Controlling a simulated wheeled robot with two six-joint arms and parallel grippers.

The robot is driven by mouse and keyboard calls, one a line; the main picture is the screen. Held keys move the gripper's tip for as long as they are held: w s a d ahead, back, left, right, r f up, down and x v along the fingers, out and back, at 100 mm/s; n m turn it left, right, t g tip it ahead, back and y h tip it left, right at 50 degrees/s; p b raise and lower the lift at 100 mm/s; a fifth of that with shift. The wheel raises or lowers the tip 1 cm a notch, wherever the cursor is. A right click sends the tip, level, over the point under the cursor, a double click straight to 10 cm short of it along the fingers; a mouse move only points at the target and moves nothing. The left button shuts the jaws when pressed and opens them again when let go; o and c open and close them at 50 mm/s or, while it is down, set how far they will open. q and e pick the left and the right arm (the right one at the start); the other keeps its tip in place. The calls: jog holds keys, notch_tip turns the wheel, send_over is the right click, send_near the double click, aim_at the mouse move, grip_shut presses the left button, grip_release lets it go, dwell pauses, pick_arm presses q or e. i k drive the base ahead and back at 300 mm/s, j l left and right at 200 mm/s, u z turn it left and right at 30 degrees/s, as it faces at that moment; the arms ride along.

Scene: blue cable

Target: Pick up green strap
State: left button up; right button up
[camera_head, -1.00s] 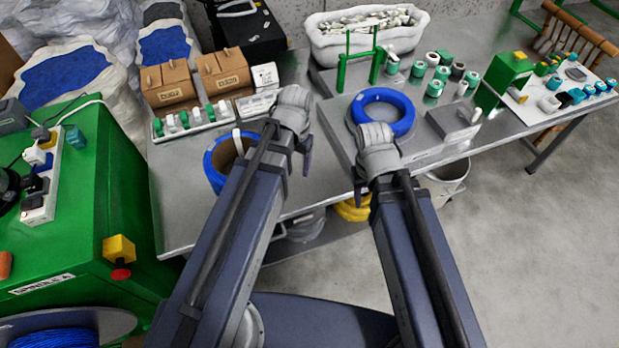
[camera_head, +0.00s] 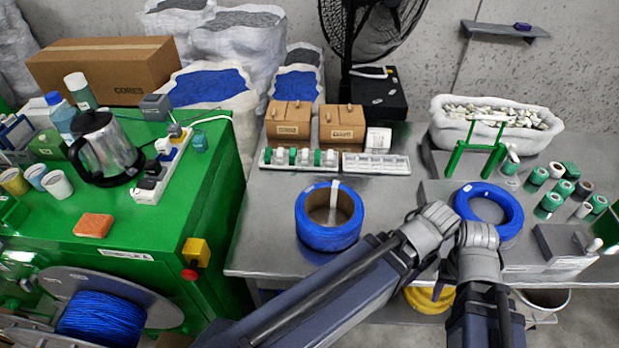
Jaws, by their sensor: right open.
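No lone green strap stands out clearly. Green and white rolls sit in a white tray (camera_head: 300,159) near the boxes, and several green rolls (camera_head: 549,205) stand on the metal table at the right. I cannot tell which of them is the strap. My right gripper (camera_head: 478,237) is open, just in front of a blue cable coil (camera_head: 508,206) lying on the table. My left gripper (camera_head: 432,229) is close beside it, left of the coil. Its fingers are mostly hidden by the wrist, and I see nothing held in either gripper.
A green frame (camera_head: 476,147) and a white bin (camera_head: 495,122) are behind the coil. A green bench (camera_head: 215,205) with a kettle (camera_head: 104,148) is at the left.

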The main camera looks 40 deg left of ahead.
aim_at(268, 152)
jog(key=u, duration=1.55)
jog(key=i+l+z, duration=0.15)
jog(key=z, duration=0.2)
jog(key=i+l+z, duration=0.15)
jog(key=z, duration=0.25)
jog(key=i+l+z, duration=0.15)
jog(key=z, duration=0.2)
